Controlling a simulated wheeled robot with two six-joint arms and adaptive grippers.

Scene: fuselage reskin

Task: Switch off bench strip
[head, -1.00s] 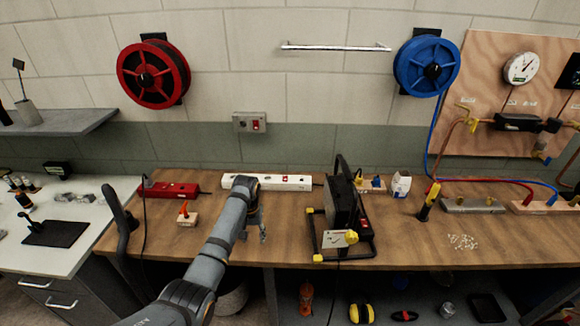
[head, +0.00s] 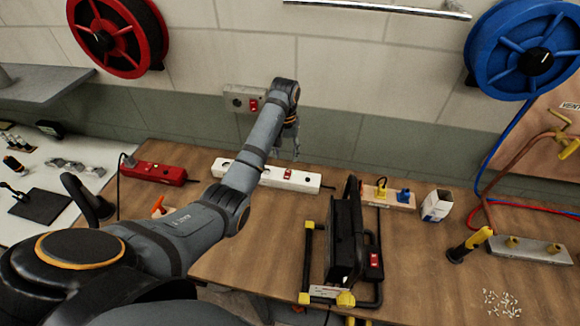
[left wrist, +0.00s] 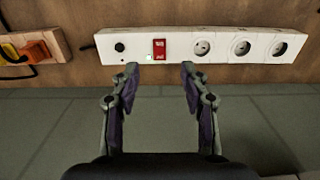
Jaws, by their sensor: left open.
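A long white power strip (head: 305,181) lies on the wooden bench close to the wall, partly behind my left arm. It has a red rocker switch (head: 287,173) near its right end. In the left wrist view the strip (left wrist: 220,47) runs across the top, with round sockets and the red switch (left wrist: 159,47); a small green light glows beside the switch. My left gripper (head: 293,148) is above and behind the strip, pointing down. In the left wrist view its fingers (left wrist: 159,72) are open and empty, apart on either side of the switch's line. I cannot tell any contact.
A red power strip (head: 152,172) lies left on the bench. A wall box (head: 243,100) with a red switch is close to my arm. A black work lamp on a yellow-footed stand (head: 345,240) stands right of the strip, near a wooden plug block (head: 395,200).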

